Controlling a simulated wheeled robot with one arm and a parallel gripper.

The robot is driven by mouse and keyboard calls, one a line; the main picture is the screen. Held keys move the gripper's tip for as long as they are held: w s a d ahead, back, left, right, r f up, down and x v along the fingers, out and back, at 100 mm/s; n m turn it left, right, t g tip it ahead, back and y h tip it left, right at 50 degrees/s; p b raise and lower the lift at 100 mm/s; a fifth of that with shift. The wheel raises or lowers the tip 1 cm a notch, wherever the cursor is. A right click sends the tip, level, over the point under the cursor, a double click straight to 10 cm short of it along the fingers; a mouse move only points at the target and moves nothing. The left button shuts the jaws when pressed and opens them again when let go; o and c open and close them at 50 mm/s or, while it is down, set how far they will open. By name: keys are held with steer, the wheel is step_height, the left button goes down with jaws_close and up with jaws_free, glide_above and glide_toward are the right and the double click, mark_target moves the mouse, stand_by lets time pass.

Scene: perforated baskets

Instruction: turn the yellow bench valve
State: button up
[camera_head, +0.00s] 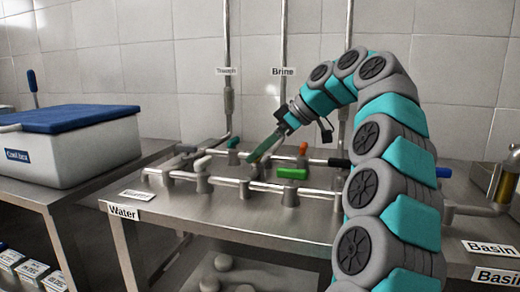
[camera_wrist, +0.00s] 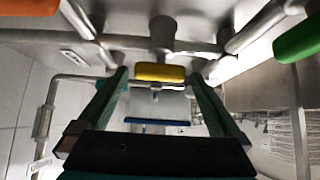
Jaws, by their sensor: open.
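The yellow valve handle (camera_wrist: 160,72) shows in the wrist view as a short bar on the pipework, below a grey valve stem. My gripper (camera_wrist: 158,78) is open, with one finger to each side of the handle and a gap on both sides. In the head view my gripper (camera_head: 256,157) points down and left over the bench pipes. I cannot make out the yellow handle there; my gripper may hide it. The wrist view does not show clearly how far the fingertips are from the handle.
Close by on the bench (camera_head: 240,215) are green (camera_head: 292,173), black (camera_head: 339,162) and orange (camera_head: 303,148) handles. Green (camera_wrist: 298,40) and orange (camera_wrist: 28,6) handles also edge the wrist view. Vertical pipes (camera_head: 283,110) stand behind. A blue-lidded cooler (camera_head: 70,155) is left.

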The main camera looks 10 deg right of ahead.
steer(key=shift+c, duration=0.4)
steer(key=c, duration=1.1)
steer(key=shift+c, duration=0.2)
